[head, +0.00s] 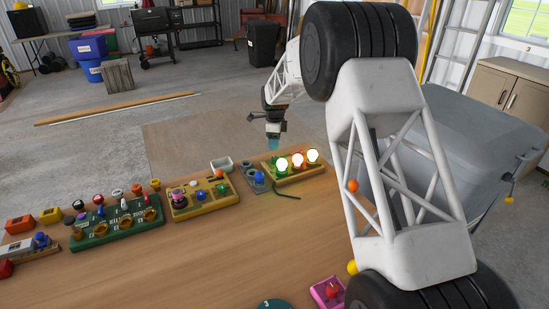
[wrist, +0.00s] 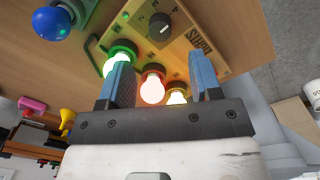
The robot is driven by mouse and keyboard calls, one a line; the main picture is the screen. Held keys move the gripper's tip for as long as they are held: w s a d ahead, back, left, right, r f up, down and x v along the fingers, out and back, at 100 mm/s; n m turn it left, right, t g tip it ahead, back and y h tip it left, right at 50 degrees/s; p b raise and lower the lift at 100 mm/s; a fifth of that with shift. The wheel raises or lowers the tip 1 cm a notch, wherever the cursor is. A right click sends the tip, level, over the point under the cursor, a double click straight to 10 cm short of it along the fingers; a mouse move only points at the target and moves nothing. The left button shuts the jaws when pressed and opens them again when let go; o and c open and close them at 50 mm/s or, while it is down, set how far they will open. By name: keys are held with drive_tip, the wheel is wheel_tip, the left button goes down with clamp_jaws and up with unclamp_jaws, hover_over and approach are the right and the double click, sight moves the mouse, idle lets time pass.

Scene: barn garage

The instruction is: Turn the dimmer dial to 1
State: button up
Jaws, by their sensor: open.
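The dimmer dial (wrist: 160,26) is a black round knob on a yellow board (wrist: 215,35) at the top of the wrist view. Small marks surround the dial; its setting is too small to read. Three bulbs on the same board glow, in green, red (wrist: 153,88) and yellow sockets. The board also shows in the head view (head: 312,172), where I cannot make out the dial. My gripper (wrist: 162,72) is open and empty, its blue fingers spread on either side of the red-socket bulb in the picture. In the head view my gripper (head: 273,140) hangs above and behind the board, apart from it.
A blue ball knob (head: 259,177) stands just left of the board. Further left are a yellow board (head: 205,208) and a green board (head: 120,232) with several controls. A white tray (head: 222,164) sits behind. The wooden table's (head: 220,265) front middle is mostly clear.

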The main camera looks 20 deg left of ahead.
sight(274, 158)
drive_tip(key=shift+f, duration=0.15)
drive_tip(key=shift+s+f, duration=0.15)
drive_tip(key=shift+f, duration=3.6)
drive_tip(key=c, duration=0.9)
drive_tip(key=shift+c, duration=0.2)
